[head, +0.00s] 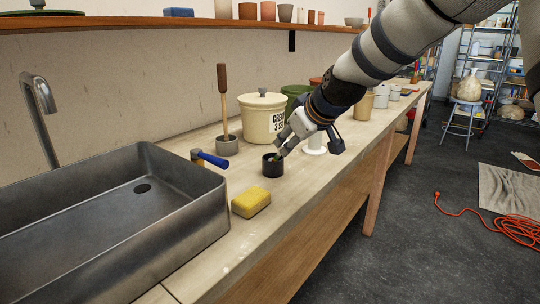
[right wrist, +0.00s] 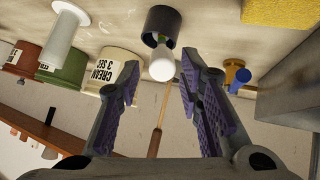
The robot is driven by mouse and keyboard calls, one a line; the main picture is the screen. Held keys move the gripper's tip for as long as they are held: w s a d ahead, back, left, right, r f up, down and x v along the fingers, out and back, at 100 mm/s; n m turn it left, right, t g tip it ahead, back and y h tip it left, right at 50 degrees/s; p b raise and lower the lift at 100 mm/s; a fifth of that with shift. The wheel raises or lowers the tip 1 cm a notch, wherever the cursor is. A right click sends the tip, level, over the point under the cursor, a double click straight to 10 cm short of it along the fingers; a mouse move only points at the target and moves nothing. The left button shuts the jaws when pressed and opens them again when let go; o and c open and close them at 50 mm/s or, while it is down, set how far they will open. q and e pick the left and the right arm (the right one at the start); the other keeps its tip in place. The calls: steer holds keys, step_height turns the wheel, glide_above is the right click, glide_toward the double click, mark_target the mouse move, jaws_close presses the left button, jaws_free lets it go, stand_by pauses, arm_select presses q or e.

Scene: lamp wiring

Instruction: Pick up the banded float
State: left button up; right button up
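A small dark cup (head: 272,168) stands on the bench near its front edge; it also shows in the right wrist view (right wrist: 158,20). A slim piece with a white ball end (right wrist: 162,66) and a greenish part sticks out of the cup; I take it for the float. Its bands are too small to make out, and its lower part is hidden in the cup. My right gripper (head: 285,146) reaches down from the upper right, just above the cup. In the right wrist view its fingers (right wrist: 160,84) are open, with the white ball just beyond and between the tips. My left gripper is not in view.
A yellow sponge (head: 251,203), a blue-handled tool (head: 212,160) and a metal sink (head: 210,215) lie to the left. Behind are a grey pot (head: 227,144) with a wooden-handled tool, a cream crock (head: 262,120) and a white spool-like stand (head: 315,145).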

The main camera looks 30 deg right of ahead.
mark_target(279, 155)
steer(key=x, duration=0.9)
steer(key=shift+s+f, duration=0.15)
steer(key=shift+f, duration=0.25)
steer(key=shift+w+f, duration=0.1)
steer(key=shift+w, duration=0.1)
steer(key=shift+r, duration=0.2)
jaws_close()
